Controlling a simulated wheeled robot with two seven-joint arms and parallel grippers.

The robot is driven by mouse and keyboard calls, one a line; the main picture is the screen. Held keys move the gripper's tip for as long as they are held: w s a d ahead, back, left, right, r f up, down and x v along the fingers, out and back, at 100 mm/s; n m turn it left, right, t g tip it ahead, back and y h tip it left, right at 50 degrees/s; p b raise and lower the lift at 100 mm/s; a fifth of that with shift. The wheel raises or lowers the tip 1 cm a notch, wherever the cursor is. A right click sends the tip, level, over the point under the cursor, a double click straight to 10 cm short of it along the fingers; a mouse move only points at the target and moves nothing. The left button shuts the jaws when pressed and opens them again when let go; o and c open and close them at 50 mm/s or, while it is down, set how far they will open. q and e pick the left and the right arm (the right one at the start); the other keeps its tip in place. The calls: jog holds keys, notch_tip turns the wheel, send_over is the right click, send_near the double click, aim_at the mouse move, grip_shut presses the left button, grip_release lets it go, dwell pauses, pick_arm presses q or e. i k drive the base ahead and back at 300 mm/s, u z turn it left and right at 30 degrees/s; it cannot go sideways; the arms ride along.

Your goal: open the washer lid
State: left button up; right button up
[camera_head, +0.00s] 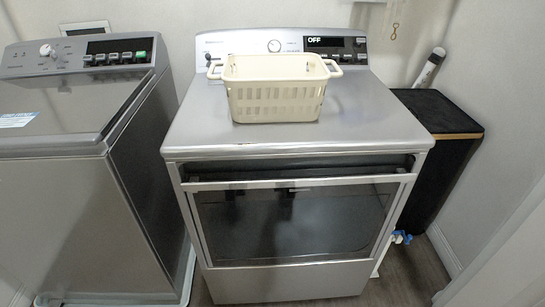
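The topload washer (130,170) stands at the left, partly cut off by the picture's left edge. Its lid (62,100) is a dark, shiny panel on top and lies flat and closed. A blue-white label (17,120) is near the lid's front left. The washer's control panel (85,55), with a knob and a row of buttons, rises behind the lid. Neither of my grippers is in view.
A grey dryer (290,140) stands in the middle, with a cream basket (276,90) on top. A dark gap shows above its front glass door (290,220). A black-topped cabinet (435,112) is at the right. Some floor (400,280) shows at the front right.

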aim_at(72, 110)
jog(key=u, duration=1.9)
jog(key=k, duration=0.15)
jog(key=u, duration=2.75)
jog(key=i, duration=0.15)
jog(key=z, duration=1.45)
jog(key=i, duration=1)
jog(key=z, duration=0.6)
jog(key=i, duration=0.8)
jog(key=z, duration=0.75)
